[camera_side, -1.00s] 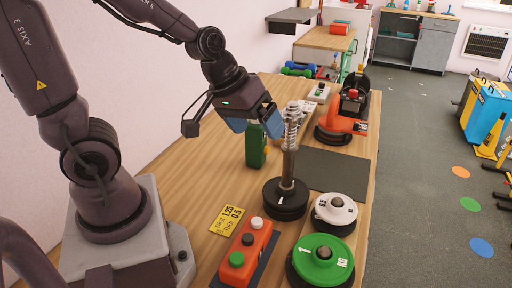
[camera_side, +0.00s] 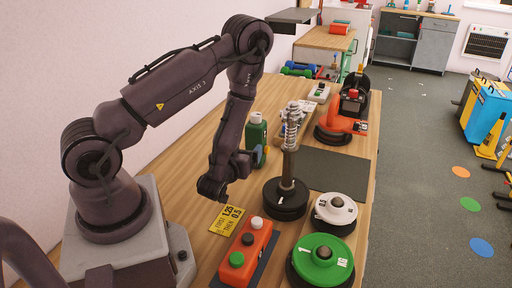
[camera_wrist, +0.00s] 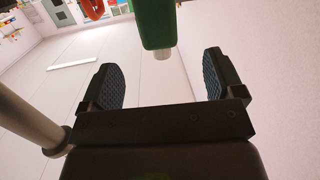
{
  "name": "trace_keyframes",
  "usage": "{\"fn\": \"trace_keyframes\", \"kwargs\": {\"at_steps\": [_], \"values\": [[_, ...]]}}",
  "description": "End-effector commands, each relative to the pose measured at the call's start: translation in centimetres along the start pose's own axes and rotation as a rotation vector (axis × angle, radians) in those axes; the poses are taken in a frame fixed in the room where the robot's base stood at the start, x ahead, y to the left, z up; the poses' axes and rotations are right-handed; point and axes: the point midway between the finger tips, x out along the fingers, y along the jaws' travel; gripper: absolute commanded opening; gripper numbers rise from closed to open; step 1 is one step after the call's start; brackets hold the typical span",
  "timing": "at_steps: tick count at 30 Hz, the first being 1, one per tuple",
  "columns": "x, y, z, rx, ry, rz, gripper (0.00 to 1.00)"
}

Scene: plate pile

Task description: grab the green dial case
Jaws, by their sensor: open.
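The green case (camera_side: 255,130) stands upright on the wooden bench, a tall green body with a pale cap. No dial face shows. My gripper (camera_side: 258,156) is low over the bench, level, partly hidden behind my wrist, close to the lower part of the case. In the wrist view my open gripper (camera_wrist: 160,65) has its two dark ridged fingers apart. The green case (camera_wrist: 157,22) shows ahead, between the lines of the fingers, with its pale cap towards them in the picture. I see no finger touching it.
A spindle (camera_side: 289,150) with a spring stands on black plates just right of my gripper. An orange button box (camera_side: 247,255), a yellow card (camera_side: 228,219), a white plate (camera_side: 335,209) and a green plate (camera_side: 322,258) lie in front. A dark mat (camera_side: 335,170) is bare.

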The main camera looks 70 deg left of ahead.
Motion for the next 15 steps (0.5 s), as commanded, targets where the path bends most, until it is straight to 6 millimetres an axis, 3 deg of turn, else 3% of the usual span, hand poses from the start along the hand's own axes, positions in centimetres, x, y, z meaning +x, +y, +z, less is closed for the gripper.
{"fn": "trace_keyframes", "kwargs": {"at_steps": [8,15], "values": [[-0.6,0.0,-0.2,0.042,0.125,0.042,0.87],[3.6,0.1,-0.8,0.040,0.130,0.042,0.87]]}}
